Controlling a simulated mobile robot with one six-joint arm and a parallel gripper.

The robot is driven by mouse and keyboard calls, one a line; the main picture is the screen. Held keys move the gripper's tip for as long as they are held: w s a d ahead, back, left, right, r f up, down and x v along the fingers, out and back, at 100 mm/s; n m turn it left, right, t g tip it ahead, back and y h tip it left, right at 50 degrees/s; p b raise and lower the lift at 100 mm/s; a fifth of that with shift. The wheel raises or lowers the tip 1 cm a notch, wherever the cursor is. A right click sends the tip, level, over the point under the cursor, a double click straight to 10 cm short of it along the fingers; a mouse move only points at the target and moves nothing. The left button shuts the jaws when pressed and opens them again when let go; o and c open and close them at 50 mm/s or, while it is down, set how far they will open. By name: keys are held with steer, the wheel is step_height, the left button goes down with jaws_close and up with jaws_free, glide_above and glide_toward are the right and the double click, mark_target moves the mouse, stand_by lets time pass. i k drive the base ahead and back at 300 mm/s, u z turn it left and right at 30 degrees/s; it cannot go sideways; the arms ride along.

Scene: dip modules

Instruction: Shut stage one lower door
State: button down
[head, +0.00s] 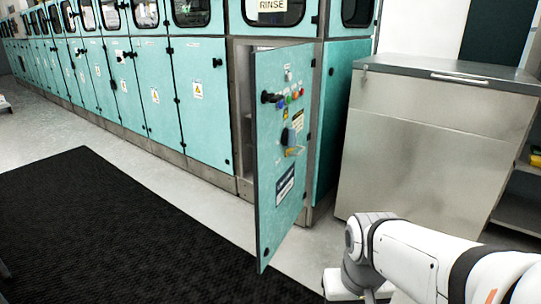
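A teal lower door (277,150) stands swung open at the near end of the long machine, below the window marked RINSE (272,6). It carries a black handle (270,97), coloured buttons, a blue switch and labels. A gap into the cabinet (242,80) shows on its left side. My white arm reaches in from the lower right, apart from the door. My gripper is not clearly seen; the arm's visible end is at the bottom edge of the view.
A steel cabinet (415,145) stands right of the machine, behind my arm. A black mat (110,230) covers the floor at left. Light bare floor (185,180) runs between mat and machine. Closed teal doors (203,100) line the machine to the left.

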mark_target(272, 183)
steer(key=u, duration=0.05)
steer(key=i, duration=0.9)
